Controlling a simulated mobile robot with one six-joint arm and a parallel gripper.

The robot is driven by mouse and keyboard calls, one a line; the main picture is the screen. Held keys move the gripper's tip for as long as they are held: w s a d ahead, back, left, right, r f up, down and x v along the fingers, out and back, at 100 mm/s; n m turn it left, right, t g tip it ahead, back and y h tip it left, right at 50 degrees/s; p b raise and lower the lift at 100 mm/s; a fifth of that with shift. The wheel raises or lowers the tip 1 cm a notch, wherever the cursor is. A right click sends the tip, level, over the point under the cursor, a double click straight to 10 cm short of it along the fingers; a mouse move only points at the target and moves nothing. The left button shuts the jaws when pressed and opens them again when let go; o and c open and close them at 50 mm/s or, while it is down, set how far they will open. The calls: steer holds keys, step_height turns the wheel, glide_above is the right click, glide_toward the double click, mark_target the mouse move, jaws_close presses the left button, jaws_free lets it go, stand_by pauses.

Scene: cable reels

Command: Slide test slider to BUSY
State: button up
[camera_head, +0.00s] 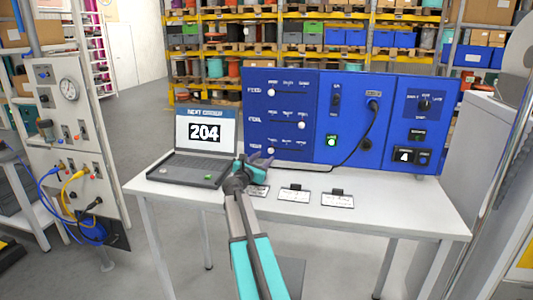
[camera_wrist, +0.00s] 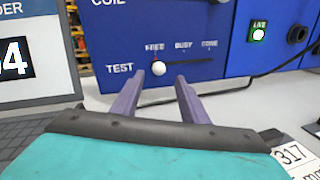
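The test slider's white knob (camera_wrist: 158,68) is at the left end of its slot on the blue panel, below the word FREE. The BUSY mark (camera_wrist: 184,46) is to its right, midway along the slot; the third mark is farther right. The knob also shows in the head view (camera_head: 270,148), just above my gripper (camera_head: 264,158). In the wrist view my gripper (camera_wrist: 160,77) has its two purple fingers apart, pointing at the panel. The knob appears between the fingertips; whether they reach around it or stop short, I cannot tell. Nothing is held.
Above are the feed slider (camera_head: 271,93) at left and the coil slider (camera_head: 301,125) at right. A laptop (camera_head: 200,145) showing 204 stands left of my gripper. Several label cards (camera_head: 293,194) lie on the white table (camera_head: 400,210). A black cable (camera_head: 350,145) hangs across the panel's right part.

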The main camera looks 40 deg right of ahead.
mark_target(270, 152)
steer(key=shift+p+x, duration=1)
steer(key=shift+x, duration=2.3)
jaws_close()
